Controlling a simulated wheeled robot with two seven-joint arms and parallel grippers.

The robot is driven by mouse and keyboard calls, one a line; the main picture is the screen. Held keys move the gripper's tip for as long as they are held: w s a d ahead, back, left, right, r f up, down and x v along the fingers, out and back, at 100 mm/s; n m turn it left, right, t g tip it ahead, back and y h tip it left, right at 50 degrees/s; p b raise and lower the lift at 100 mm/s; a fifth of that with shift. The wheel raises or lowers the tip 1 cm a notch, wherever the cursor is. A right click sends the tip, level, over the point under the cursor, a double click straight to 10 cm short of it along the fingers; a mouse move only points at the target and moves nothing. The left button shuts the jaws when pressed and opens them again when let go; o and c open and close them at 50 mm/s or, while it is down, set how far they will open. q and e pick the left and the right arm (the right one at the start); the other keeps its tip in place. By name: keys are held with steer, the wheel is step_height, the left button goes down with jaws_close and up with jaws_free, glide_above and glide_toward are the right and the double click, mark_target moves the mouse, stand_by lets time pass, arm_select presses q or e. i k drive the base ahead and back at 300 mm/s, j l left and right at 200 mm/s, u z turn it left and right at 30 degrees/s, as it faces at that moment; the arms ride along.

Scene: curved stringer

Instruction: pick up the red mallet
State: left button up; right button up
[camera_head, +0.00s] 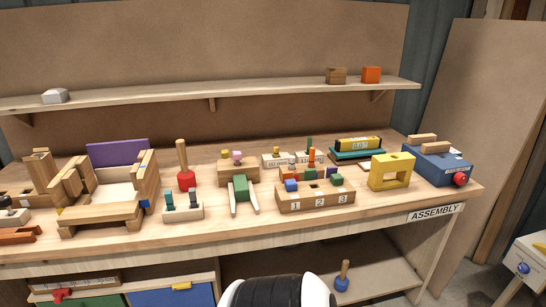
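The red mallet (186,181) stands on the workbench left of centre, its red head down on the bench and its wooden handle pointing up. It is behind a small pale block with dark pegs (183,208) and to the right of a wooden frame assembly. Nothing holds it. Neither of my grippers shows in the head view, so I cannot see whether they are open or shut.
A wooden frame (100,212) with a purple panel (118,153) stands to the left. A green-and-wood piece (240,187), a numbered block (315,198), a yellow frame (391,172) and a blue box (442,166) stand to the right. A shelf (200,95) runs above.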

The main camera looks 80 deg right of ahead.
mark_target(186, 179)
steer(key=z, duration=2.4)
